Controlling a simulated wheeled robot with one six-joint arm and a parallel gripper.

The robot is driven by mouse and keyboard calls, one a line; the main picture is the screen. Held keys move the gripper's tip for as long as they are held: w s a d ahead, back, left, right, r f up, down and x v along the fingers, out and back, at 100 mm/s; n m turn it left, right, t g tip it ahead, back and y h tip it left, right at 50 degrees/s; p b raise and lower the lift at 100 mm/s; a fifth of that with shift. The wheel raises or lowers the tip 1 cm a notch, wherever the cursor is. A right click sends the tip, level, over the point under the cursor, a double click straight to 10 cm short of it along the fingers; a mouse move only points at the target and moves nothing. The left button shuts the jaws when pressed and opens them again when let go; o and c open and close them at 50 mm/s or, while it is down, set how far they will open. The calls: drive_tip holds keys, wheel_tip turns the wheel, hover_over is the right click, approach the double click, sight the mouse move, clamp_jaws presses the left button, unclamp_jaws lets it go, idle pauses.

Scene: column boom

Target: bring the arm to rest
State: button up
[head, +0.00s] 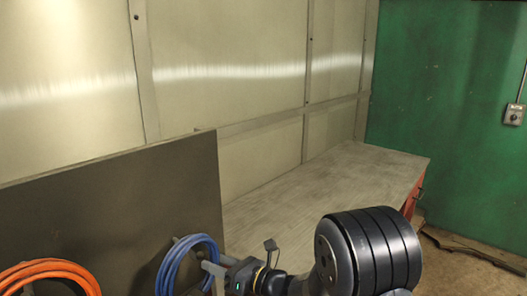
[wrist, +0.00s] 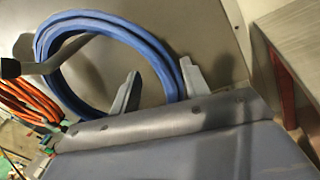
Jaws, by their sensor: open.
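My gripper (wrist: 160,69) is open, its two pale fingers spread at the middle of the wrist view. In the head view, my gripper (head: 210,267) shows only partly, at the right edge of a blue coil (head: 187,263). In the wrist view, the blue coil (wrist: 160,52) hangs on a dark peg (wrist: 40,67). Its right side runs behind or between my fingertips; I cannot tell whether they touch it. Nothing is seen gripped. My dark arm (head: 370,250) reaches in from the lower right of the head view.
An orange coil (head: 50,272) hangs left of the blue one, by a dark upright panel (head: 120,205). A grey-topped bench (head: 320,190) stands behind and right, against pale wall panels (head: 225,60). A green wall (head: 440,90) carries a switch box (head: 514,114). Some floor (head: 470,270) shows at right.

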drive_tip(key=shift+w+a+f+b, duration=0.2)
drive_tip(key=shift+f+b, duration=0.2)
drive_tip(key=shift+b, duration=0.05)
drive_tip(key=shift+w+a+f+b, duration=0.15)
drive_tip(key=shift+f+b, duration=0.2)
drive_tip(key=shift+b, duration=0.1)
drive_tip(key=b+v, duration=0.2)
drive_tip(key=v, duration=0.8)
drive_tip(key=p+x, duration=0.1)
drive_tip(key=x, duration=0.2)
drive_tip(key=p+x, duration=0.1)
drive_tip(key=x, duration=0.2)
drive_tip(key=r+p+x, duration=0.1)
drive_tip(key=x, duration=0.3)
drive_tip(key=shift+a, duration=0.15)
drive_tip(key=s+d+g, duration=0.1)
drive_tip(key=s+d, duration=0.7)
drive_tip(key=shift+s+d+f+p, duration=0.2)
drive_tip(key=shift+d+p, duration=0.2)
